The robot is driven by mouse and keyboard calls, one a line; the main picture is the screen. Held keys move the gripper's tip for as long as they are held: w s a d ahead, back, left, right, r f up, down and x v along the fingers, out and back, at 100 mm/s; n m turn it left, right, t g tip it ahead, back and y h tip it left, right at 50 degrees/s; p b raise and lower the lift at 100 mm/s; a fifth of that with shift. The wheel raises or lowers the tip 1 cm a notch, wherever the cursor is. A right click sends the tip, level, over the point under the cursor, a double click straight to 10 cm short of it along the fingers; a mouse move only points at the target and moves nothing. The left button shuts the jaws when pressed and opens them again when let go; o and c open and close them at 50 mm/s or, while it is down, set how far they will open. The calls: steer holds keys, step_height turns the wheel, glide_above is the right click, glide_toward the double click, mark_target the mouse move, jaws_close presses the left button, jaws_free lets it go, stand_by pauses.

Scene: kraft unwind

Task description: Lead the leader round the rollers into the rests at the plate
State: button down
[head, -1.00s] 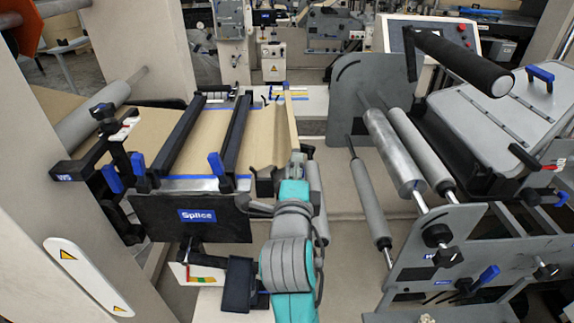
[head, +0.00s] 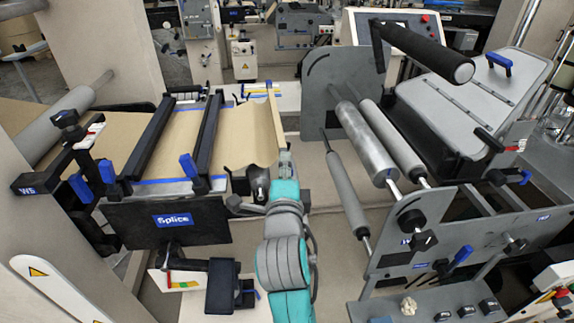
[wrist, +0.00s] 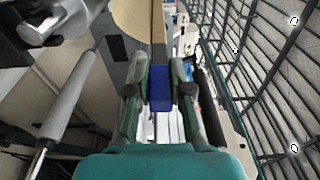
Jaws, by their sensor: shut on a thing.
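The leader is a tan kraft sheet (head: 253,125) running off the splice table and ending in a pale upright-looking bar (head: 276,118). My gripper (head: 285,162) is shut on the near end of that bar, just right of the splice table. In the wrist view the fingers (wrist: 160,88) close on a blue end block (wrist: 160,100), with the tan sheet (wrist: 132,25) beyond. A silver roller (head: 366,145), a grey roller (head: 397,142) and a thinner grey roller (head: 346,187) stand apart to the right of my gripper. I cannot tell which parts are the rests.
The splice table has a dark front plate (head: 130,222) and two black clamp bars (head: 205,135). Grey side plates (head: 318,85) hold the rollers. A black-handled bar (head: 430,52) juts above them.

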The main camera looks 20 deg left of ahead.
steer(key=shift+s+a, duration=0.1)
stand_by(0.3)
step_height(320, 180, down, 22)
stand_by(1.8)
steer(key=shift+f, duration=0.15)
